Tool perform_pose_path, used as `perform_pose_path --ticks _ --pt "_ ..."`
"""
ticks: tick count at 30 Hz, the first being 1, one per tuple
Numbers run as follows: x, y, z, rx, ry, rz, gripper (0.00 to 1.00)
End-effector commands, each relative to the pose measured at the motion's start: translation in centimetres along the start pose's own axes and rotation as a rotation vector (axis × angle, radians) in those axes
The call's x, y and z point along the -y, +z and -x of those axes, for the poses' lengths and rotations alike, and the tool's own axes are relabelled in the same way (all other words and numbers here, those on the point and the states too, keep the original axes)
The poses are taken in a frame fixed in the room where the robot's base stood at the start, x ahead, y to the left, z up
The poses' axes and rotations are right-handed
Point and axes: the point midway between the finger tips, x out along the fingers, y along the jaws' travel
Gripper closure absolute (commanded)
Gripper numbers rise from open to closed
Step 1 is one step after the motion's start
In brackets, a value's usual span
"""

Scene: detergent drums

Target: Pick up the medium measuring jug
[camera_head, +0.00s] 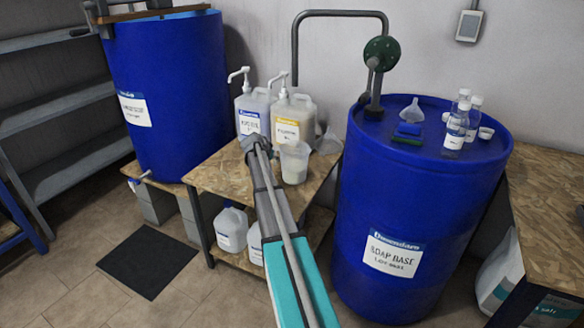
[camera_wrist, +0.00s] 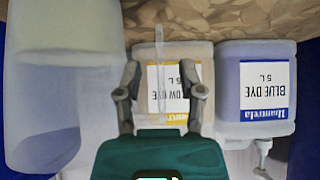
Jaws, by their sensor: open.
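A translucent measuring jug (camera_head: 293,165) with pale contents stands upright near the front of the wooden bench, right of my gripper (camera_head: 255,143). Its size class cannot be told. In the wrist view, which is upside down, a large translucent vessel (camera_wrist: 65,85), apparently this jug, fills the left side. My gripper (camera_wrist: 165,85) is open there, its fingers apart. A thin clear upright strip (camera_wrist: 159,60) shows between them; I cannot tell what it belongs to. The yellow dye container (camera_head: 293,120) is behind the fingers, and the blue dye container (camera_head: 251,112) is beside it.
A clear funnel-like item (camera_head: 328,143) stands right of the jug. A blue soap base drum (camera_head: 400,220) closely bounds the right side, with bottles (camera_head: 457,125) on top. Another blue drum (camera_head: 170,90) stands left. White canisters (camera_head: 231,229) sit on the lower shelf. The bench's left front (camera_head: 218,180) is clear.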

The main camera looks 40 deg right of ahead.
Motion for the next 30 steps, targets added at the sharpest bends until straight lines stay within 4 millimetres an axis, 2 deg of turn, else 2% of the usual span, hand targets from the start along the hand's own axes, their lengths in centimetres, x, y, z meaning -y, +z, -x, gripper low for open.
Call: perform_pose_path --ticks 2,9,29,30 --pt "0.1 -0.1 -1.4 0.0 0.0 0.0 0.5" --pt "0.1 -0.1 -3.0 0.0 0.0 0.0 0.5" --pt "0.1 -0.1 -3.0 0.0 -0.001 0.001 0.5" --pt "0.1 -0.1 -3.0 0.0 -0.001 0.001 0.57"
